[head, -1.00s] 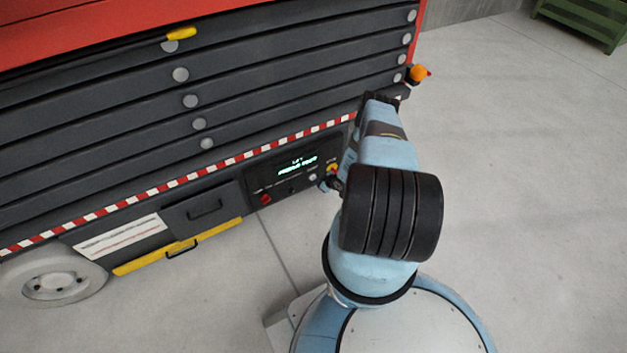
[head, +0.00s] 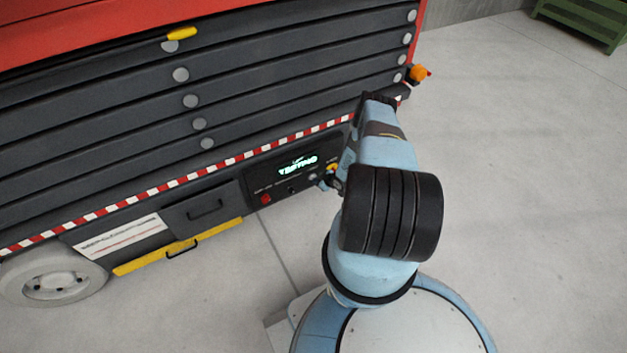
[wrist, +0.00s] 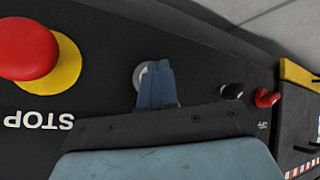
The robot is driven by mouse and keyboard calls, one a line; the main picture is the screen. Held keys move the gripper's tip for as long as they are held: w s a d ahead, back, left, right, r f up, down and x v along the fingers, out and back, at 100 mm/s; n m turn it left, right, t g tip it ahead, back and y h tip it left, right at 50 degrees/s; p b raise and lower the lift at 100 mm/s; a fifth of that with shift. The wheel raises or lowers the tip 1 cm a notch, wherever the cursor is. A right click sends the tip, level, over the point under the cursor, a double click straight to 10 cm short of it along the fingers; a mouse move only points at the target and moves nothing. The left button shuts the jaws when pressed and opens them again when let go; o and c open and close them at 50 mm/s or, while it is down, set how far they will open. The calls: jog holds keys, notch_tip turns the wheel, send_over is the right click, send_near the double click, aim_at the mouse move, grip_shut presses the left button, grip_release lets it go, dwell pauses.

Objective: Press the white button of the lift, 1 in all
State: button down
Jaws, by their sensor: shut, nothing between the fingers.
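The white button (wrist: 139,77) of the lift is a round, pale disc on the dark control panel. In the wrist view, my gripper (wrist: 155,66) lies over its right part, with the blue fingers together and empty. The fingertips are at the button, but I cannot tell whether they touch it or whether it is pressed in. In the head view, a small pale button (head: 312,177) shows on the panel (head: 270,183), and my gripper (head: 325,183) is just right of it, partly hidden by my arm. The panel's green display (head: 297,165) is lit with text.
A red stop knob (wrist: 27,48) on a yellow plate (wrist: 60,70) sits left of my fingers in the wrist view. A black knob (wrist: 232,91) and a red switch (wrist: 268,97) are to the right. An orange lamp (head: 417,73) projects from the lift's corner.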

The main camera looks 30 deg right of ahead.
dwell(0.4)
jog(key=shift+s, duration=0.9)
jog(key=s, duration=0.5)
jog(key=shift+d, duration=0.15)
dwell(0.8)
